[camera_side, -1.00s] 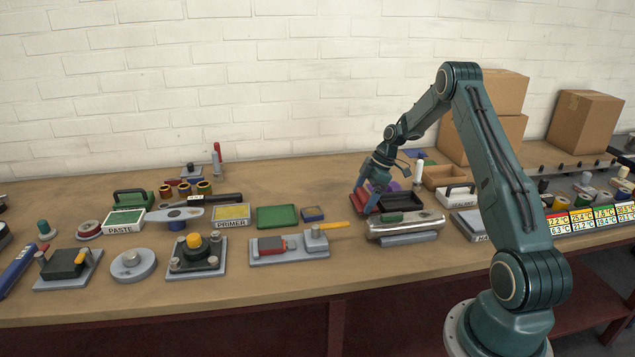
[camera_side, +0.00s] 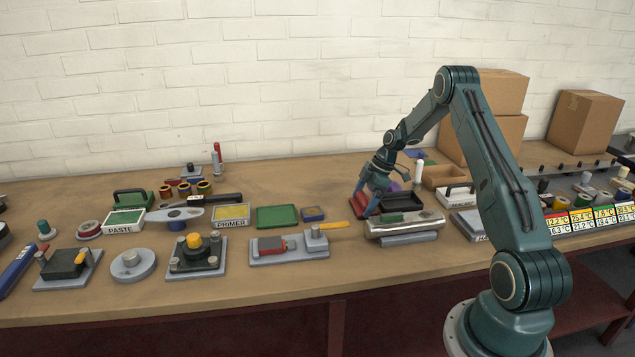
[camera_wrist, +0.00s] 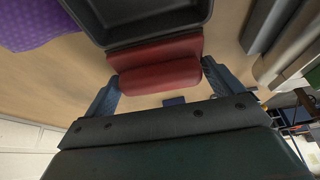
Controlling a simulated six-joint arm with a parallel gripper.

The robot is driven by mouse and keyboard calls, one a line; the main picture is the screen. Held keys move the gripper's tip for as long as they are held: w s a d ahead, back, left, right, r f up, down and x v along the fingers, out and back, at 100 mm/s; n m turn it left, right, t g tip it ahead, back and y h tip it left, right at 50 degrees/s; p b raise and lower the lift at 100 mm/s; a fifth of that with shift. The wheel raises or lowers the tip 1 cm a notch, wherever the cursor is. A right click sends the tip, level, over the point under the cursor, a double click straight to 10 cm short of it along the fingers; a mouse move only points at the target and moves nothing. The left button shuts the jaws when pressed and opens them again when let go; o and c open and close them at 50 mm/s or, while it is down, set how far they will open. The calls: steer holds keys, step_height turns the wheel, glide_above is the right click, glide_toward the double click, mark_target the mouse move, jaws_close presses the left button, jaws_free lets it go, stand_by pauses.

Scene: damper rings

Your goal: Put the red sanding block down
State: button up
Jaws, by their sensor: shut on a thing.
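The red sanding block (camera_side: 361,206) is between the fingers of my gripper (camera_side: 370,196) in the side view, at or very close to the bench top just left of a black tray. In the wrist view the red block (camera_wrist: 158,76) lies across the space between the two blue fingers of my gripper (camera_wrist: 160,84), one at each end. It has a brighter near part and a darker part behind. My gripper is shut on it. Whether its underside touches the bench cannot be told.
The black tray (camera_wrist: 140,22) is right beside the block. A purple item (camera_wrist: 38,20) lies beyond. A silver cylindrical tool (camera_side: 405,222) lies close on the right. A yellow-handled tool (camera_side: 335,225) and a small blue pad (camera_side: 313,213) are to the left, with some bare bench between.

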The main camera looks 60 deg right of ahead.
steer(key=shift+f, duration=0.25)
stand_by(0.7)
steer(key=o, duration=0.6)
steer(key=shift+o, duration=0.2)
steer(key=shift+r, duration=0.15)
steer(key=v, duration=1.3)
steer(key=shift+r, duration=0.25)
steer(key=shift+s+d, duration=0.15)
jaws_close()
steer(key=shift+r, duration=0.1)
stand_by(0.7)
